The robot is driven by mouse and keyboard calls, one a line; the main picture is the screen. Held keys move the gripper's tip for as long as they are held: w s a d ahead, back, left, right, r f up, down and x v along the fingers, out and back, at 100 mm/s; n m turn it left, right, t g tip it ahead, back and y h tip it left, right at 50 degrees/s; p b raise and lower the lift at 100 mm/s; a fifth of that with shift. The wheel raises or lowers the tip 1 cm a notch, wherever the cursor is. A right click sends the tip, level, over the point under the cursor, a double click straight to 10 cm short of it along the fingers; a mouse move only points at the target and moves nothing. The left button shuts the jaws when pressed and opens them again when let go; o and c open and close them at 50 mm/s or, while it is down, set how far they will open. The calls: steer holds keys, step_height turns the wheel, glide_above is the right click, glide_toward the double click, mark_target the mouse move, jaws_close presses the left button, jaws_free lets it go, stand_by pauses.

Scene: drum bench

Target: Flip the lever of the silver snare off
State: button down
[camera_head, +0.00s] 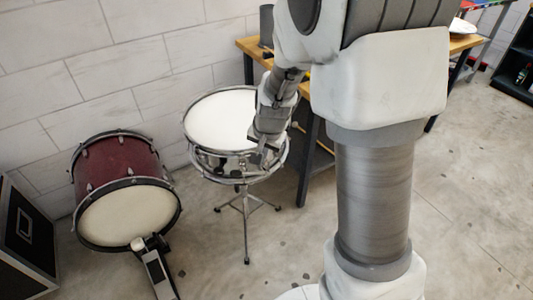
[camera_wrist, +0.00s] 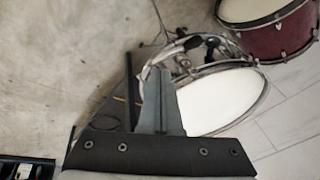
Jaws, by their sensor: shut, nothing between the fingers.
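The silver snare (camera_head: 222,163) stands on a tripod stand, with its white head facing up. In the wrist view its white head (camera_wrist: 228,98) and metal rim fill the middle right. My gripper (camera_head: 264,158) is shut and empty at the snare's right front side, close to the rim. In the wrist view my gripper (camera_wrist: 158,72) overlaps the drum's near left edge; I cannot tell if it touches. Dark and metal fittings (camera_wrist: 190,45) show at the rim beyond the fingertips. I cannot make out the lever or its position.
A red bass drum (camera_head: 120,165) with a pedal (camera_head: 155,268) stands to the left, and it also shows in the wrist view (camera_wrist: 275,35). A wooden-topped table (camera_head: 250,47) stands behind the snare at right. A black box (camera_head: 25,240) is at far left. The floor in front is clear.

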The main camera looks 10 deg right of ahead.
steer(key=s+a+r+p, duration=0.1)
steer(key=s+a+r, duration=0.2)
steer(key=r, duration=0.1)
steer(key=shift+s+a+p, duration=0.15)
steer(key=shift+a+p, duration=0.25)
steer(key=shift+r, duration=0.15)
steer(key=s+d+r+n+p, duration=0.2)
steer(key=s+r, duration=0.4)
steer(key=r, duration=0.3)
steer(key=s+d+r+n+t+p, duration=0.1)
steer(key=s+d+r+n+p, duration=0.1)
steer(key=s+r+p, duration=0.2)
steer(key=s+d+r+n+t+p, duration=0.1)
steer(key=s+r+n+p, duration=0.2)
steer(key=s+r, duration=0.5)
step_height(320, 180, up, 6)
steer(key=shift+s+d+f+h+p, duration=0.15)
steer(key=shift+s+d+h+p, duration=0.2)
steer(key=shift+d+p, duration=0.1)
steer(key=shift+a, duration=0.15)
